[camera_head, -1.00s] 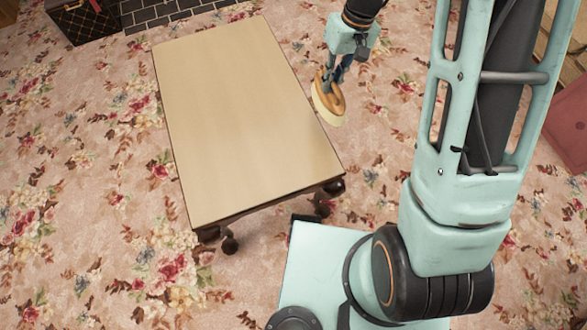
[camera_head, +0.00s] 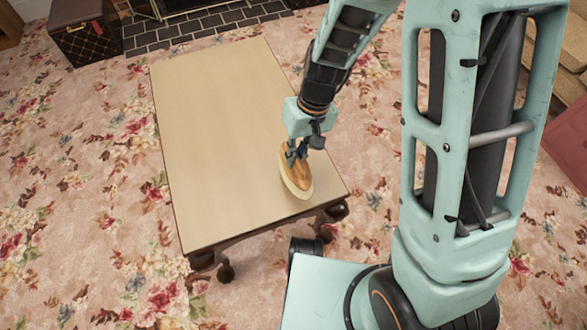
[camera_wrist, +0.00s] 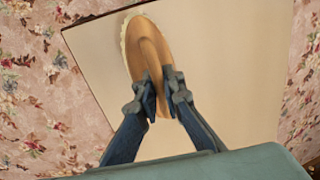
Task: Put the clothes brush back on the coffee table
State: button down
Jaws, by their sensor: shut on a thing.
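The clothes brush (camera_head: 295,176) has an oval orange-brown wooden back and pale bristles. My gripper (camera_head: 298,152) is shut on its handle ridge. In the head view the brush appears over the near right part of the coffee table (camera_head: 213,130). I cannot tell whether its bristles touch the top. In the wrist view my gripper (camera_wrist: 162,92) has both dark fingers closed around the raised grip of the brush (camera_wrist: 146,44), with the pale tabletop (camera_wrist: 222,70) behind it. The tabletop is otherwise bare.
A floral carpet (camera_head: 75,180) surrounds the table. A dark trunk (camera_head: 85,30) stands at the back left, beside the dark brick hearth (camera_head: 180,30). The left and far parts of the tabletop are free.

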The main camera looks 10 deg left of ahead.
aim_at(294, 168)
jog(key=shift+s+a+f, duration=0.1)
jog(key=shift+s+f, duration=0.1)
jog(key=shift+f, duration=0.05)
jog(key=shift+s+a+f+b, duration=0.15)
jog(key=shift+f+b, duration=0.6)
jog(key=shift+f, duration=1)
jog(key=shift+f, duration=0.1)
jog(key=shift+s+f, duration=0.1)
jog(key=shift+f, duration=0.05)
jog(key=c, duration=2.1)
grip_release()
jog(key=shift+r, duration=0.2)
jog(key=r+p, duration=0.1)
jog(key=r, duration=0.3)
jog(key=w+d+r+p, duration=0.1)
jog(key=r, duration=0.3)
jog(key=d+r+p, duration=0.1)
jog(key=r+p, duration=0.1)
jog(key=r, duration=0.2)
jog(key=shift+w, duration=0.15)
jog(key=shift+f, duration=0.1)
